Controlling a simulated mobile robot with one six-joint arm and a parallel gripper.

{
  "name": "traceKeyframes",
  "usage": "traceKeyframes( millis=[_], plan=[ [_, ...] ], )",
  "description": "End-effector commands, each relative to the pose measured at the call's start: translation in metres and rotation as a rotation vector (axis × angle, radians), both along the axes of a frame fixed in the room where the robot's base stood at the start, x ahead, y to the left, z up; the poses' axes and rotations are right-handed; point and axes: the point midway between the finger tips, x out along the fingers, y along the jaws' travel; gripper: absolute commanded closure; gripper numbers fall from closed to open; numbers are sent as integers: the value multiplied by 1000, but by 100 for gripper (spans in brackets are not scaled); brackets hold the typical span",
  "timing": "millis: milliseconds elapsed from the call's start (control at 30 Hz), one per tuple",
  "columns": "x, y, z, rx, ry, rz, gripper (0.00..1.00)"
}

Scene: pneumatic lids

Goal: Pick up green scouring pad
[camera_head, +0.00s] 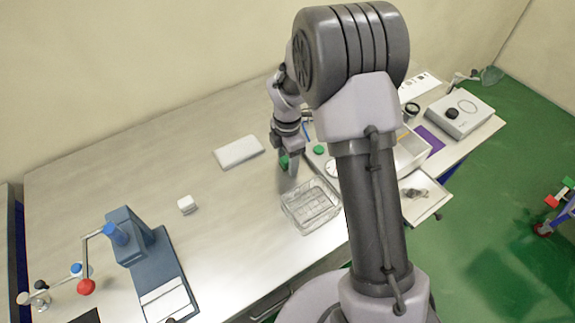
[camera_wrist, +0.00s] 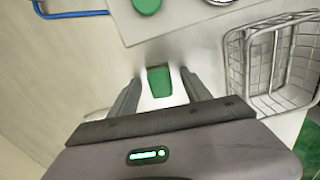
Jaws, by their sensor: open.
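The green scouring pad (camera_wrist: 160,82) shows in the wrist view between the two fingertips of my gripper (camera_wrist: 163,79), with a pale patch just below it. In the head view, green (camera_head: 284,161) shows beside the fingers of my gripper (camera_head: 289,172), which points down over the worktable. The fingers stand apart on either side of the pad. I cannot tell whether they touch it or how high they are above the table.
A wire basket (camera_head: 311,206) stands close to the right of my gripper; it also shows in the wrist view (camera_wrist: 232,65). A plate with a green round button (camera_head: 319,149) is nearby. A white block (camera_head: 187,204) and a pale slab (camera_head: 238,152) lie left on the worktable (camera_head: 120,190).

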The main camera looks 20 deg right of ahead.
Motion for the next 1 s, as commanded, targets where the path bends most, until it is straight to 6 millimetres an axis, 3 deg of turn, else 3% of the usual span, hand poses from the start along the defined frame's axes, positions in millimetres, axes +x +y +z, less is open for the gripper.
traceKeyframes(
  millis=[167, 400, 467, 767, 1000],
  plan=[
    [0, 0, 1, 0, -2, 0, 44],
    [0, 0, 1, 0, -1, 0, 91],
    [0, 0, 1, 0, -1, 0, 100],
    [1, 0, 10, 0, -3, 0, 100],
    [1, 0, 75, 0, -5, -1, 100]
  ],
)
